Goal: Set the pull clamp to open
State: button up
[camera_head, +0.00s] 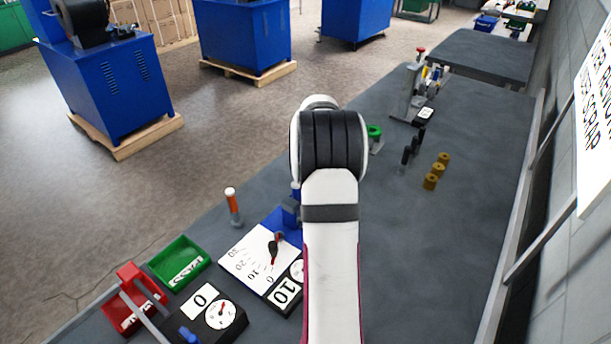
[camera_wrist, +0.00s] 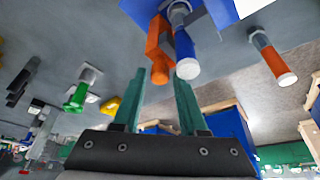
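I cannot tell for certain which part is the pull clamp. In the wrist view, an orange lever (camera_wrist: 157,45) and a blue handle with a pale round end (camera_wrist: 186,50) stand side by side on a blue fixture. My gripper (camera_wrist: 161,82) is open, its two green fingers apart. The orange lever's end shows between the fingertips, and the blue handle's end overlaps the right fingertip in the picture. I cannot tell whether they touch. In the head view, my arm hides the gripper and most of the blue fixture (camera_head: 291,212). A white dial plate (camera_head: 250,262) with a dark red pointer adjoins it.
A separate orange handle (camera_head: 233,204) stands to the left. Green (camera_head: 180,262) and red (camera_head: 127,318) bins and a black box with a dial (camera_head: 208,318) sit at the front left. A green-topped part (camera_head: 375,131) and several brass cylinders (camera_head: 436,172) stand farther back.

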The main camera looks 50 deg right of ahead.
grip_shut()
